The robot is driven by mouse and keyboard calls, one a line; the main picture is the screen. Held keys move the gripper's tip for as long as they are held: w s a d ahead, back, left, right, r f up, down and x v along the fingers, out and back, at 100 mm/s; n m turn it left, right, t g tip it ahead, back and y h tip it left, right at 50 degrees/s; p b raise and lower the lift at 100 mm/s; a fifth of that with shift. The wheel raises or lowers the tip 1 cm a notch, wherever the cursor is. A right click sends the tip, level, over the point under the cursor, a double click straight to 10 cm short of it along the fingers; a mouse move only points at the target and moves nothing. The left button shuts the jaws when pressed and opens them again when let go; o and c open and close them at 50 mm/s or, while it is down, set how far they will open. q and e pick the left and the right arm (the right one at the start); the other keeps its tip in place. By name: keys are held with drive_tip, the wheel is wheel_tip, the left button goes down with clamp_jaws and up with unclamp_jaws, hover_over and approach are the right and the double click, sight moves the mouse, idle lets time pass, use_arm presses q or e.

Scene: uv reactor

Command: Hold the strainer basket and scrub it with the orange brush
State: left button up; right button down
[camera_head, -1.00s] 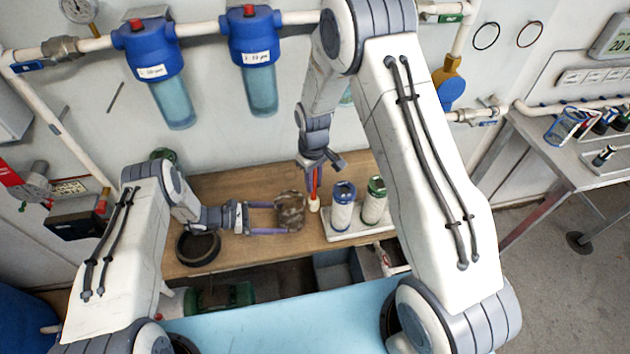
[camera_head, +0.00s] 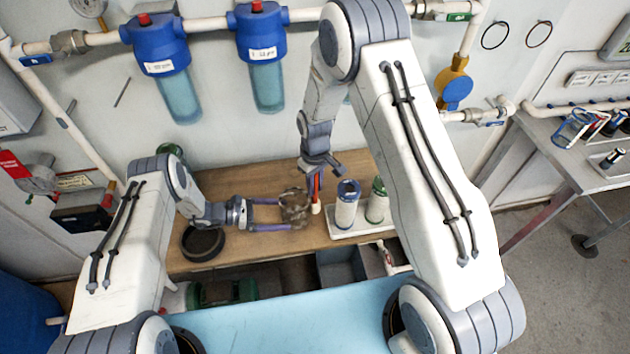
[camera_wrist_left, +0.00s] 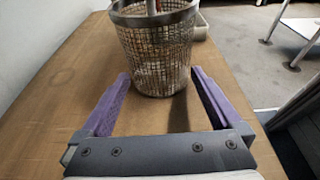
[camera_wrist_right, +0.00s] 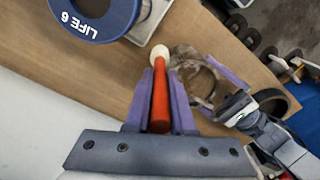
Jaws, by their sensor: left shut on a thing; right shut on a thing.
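The strainer basket (camera_head: 294,208) is a mesh cup with brownish patches, held over the wooden bench by my left gripper (camera_head: 278,213). In the left wrist view the basket (camera_wrist_left: 158,55) sits between the purple fingertips (camera_wrist_left: 160,78), its rim up in the picture. My right gripper (camera_head: 318,165) is shut on the orange brush (camera_head: 317,185), which points down with its pale tip low. In the right wrist view the brush (camera_wrist_right: 160,105) lies between the fingers (camera_wrist_right: 160,90), its tip beside the basket (camera_wrist_right: 192,75); I cannot tell whether they touch.
A blue-capped canister (camera_head: 347,206) and a green-capped canister (camera_head: 377,202) stand in a white tray (camera_head: 343,234) just right of the brush. A black ring (camera_head: 203,243) lies on the bench (camera_head: 240,178) at left. Blue filter housings (camera_head: 158,45) hang on the wall behind.

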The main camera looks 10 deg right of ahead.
drive_tip(key=shift+f, duration=0.45)
drive_tip(key=shift+d, duration=0.25)
drive_tip(key=shift+r, duration=0.2)
wheel_tip(320, 180, up, 3)
drive_tip(key=shift+r, duration=0.1)
idle(0.3)
drive_tip(key=shift+a, duration=0.25)
drive_tip(key=shift+f, duration=0.2)
drive_tip(key=shift+f, duration=1.6)
